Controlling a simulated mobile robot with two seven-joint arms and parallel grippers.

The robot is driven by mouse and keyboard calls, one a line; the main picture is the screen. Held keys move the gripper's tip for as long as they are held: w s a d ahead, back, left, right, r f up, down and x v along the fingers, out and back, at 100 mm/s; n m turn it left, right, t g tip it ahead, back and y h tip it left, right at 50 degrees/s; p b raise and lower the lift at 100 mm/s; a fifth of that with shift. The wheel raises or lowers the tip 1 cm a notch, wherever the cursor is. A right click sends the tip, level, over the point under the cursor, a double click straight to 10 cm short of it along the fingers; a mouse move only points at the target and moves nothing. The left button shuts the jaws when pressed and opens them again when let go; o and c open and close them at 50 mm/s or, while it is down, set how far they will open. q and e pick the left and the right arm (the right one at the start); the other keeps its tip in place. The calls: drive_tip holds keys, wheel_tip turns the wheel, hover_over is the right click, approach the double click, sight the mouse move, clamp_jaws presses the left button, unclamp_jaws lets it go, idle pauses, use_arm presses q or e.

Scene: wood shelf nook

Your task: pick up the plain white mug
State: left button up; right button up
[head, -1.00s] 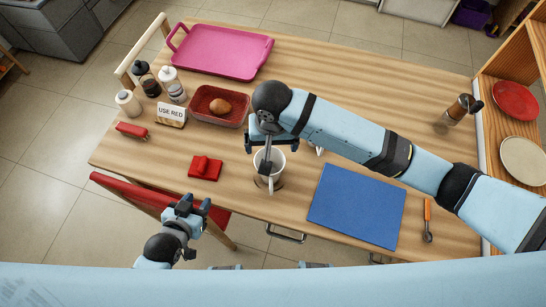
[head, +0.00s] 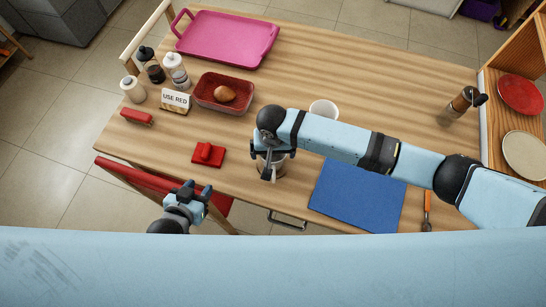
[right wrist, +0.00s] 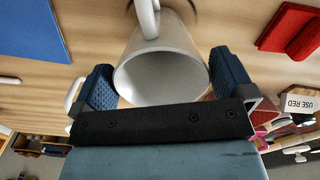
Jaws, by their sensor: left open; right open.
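A plain-looking white mug (head: 281,170) stands near the table's front edge, partly hidden by my right gripper (head: 270,160). In the right wrist view this mug (right wrist: 165,72) lies between the two blue finger pads of my right gripper (right wrist: 160,88), its open mouth facing the camera and its handle at the top. The jaws are open around it. A second white mug (head: 323,107) stands farther back, behind my right forearm, which covers its lower part. My left gripper (head: 187,195) is open and empty, in front of the table by the red chair.
A blue mat (head: 357,197) lies right of the near mug. A red cloth (head: 207,153) lies to its left. A red tray (head: 223,93) with a brown item, a "USE RED" sign (head: 175,101), bottles and a pink tray (head: 227,38) stand farther back. The back right is mostly clear.

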drive_tip(key=shift+f, duration=0.6)
drive_tip(key=c, duration=1)
drive_tip(key=shift+r, duration=0.15)
